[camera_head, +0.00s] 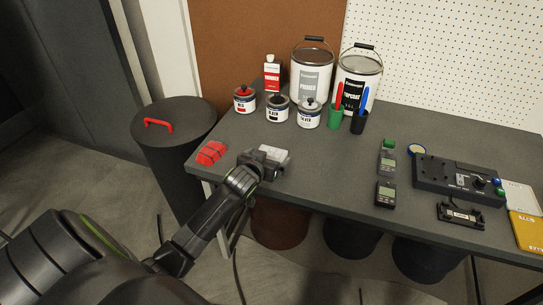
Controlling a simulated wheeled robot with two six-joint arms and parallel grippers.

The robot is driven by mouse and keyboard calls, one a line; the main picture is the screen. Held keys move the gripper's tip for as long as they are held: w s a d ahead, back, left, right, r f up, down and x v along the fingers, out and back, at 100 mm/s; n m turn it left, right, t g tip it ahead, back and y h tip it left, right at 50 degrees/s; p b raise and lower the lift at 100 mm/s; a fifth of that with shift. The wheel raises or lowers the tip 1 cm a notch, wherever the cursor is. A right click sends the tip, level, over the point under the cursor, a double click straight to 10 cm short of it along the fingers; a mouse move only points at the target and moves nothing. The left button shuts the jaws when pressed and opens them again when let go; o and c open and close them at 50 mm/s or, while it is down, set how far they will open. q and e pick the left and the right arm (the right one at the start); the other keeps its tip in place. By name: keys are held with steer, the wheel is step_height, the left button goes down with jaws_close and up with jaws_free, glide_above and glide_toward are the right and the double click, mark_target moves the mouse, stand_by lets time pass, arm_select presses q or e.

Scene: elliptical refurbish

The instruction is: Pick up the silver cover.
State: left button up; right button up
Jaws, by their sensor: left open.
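The silver cover (311,104) sits on the rightmost small labelled jar (309,119), in a row of jars at the back middle of the table. It is a pale grey lid with a small knob. My left gripper (275,153) is over the front left part of the table. It is open, and I see nothing held in it. It is in front of and a little left of the silver cover, apart from it. My right gripper is not in view.
A red-lidded jar (245,103) and a black-lidded jar (277,111) stand left of the silver one. Large paint cans (311,75) stand behind. A green cup (335,117) and a black cup (358,123) stand close on its right. A red cloth-like item (211,152) lies left of my gripper.

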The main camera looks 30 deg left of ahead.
mark_target(272, 153)
arm_select(q)
steer(key=shift+x, duration=2.15)
steer(key=shift+a+r, duration=0.1)
steer(key=c, duration=1)
